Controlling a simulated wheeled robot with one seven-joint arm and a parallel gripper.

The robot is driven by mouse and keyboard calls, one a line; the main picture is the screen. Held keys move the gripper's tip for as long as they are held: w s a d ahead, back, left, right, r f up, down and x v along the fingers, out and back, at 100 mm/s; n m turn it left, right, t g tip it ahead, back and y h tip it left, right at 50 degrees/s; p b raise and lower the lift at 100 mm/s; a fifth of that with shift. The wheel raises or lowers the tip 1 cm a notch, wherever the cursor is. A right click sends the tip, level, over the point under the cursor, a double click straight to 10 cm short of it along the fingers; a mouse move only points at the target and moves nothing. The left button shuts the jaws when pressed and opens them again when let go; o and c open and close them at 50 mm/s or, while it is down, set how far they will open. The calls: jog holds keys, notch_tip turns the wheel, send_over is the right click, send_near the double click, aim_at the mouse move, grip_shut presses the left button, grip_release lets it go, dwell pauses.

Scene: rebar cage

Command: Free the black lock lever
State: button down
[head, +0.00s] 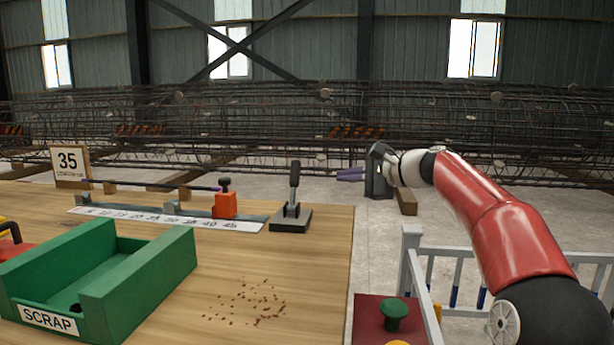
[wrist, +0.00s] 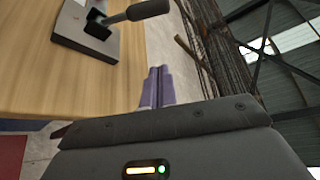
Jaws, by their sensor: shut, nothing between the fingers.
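The black lock lever (head: 294,182) stands upright on its dark base plate (head: 290,220), near the right edge of the wooden table. In the wrist view the lever (wrist: 140,11) shows at the top left, with its grip pointing right. My gripper (head: 340,174) is to the right of the lever in the head view, apart from it and beyond the table's edge. Its purple fingers (wrist: 157,86) are together and hold nothing.
A red stop block (head: 224,203) and a numbered scale (head: 170,218) lie left of the lever, with a thin rod along them. A green SCRAP bin (head: 150,285) stands at front left. Brown bits (head: 250,303) lie on the table. A rebar cage (head: 250,125) spans the back.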

aim_at(294, 184)
jog(key=p+x, duration=0.2)
jog(key=x, duration=0.8)
jog(key=shift+a, duration=0.25)
jog(key=shift+s+a+r+b, duration=0.15)
jog(key=shift+s+r+b, duration=0.15)
jog(key=shift+s, duration=0.3)
jog(key=shift+s+a+r+b, duration=0.15)
jog(key=shift+s+r, duration=0.2)
jog(key=shift+s, duration=0.2)
jog(key=shift+s+a+r, duration=0.25)
jog(key=shift+s, duration=0.25)
jog(key=shift+s+a+b, duration=0.1)
jog(key=shift+a+b, duration=0.05)
jog(key=shift+b, duration=0.3)
jog(key=shift+s+r, duration=0.1)
jog(key=shift+n+b, duration=0.3)
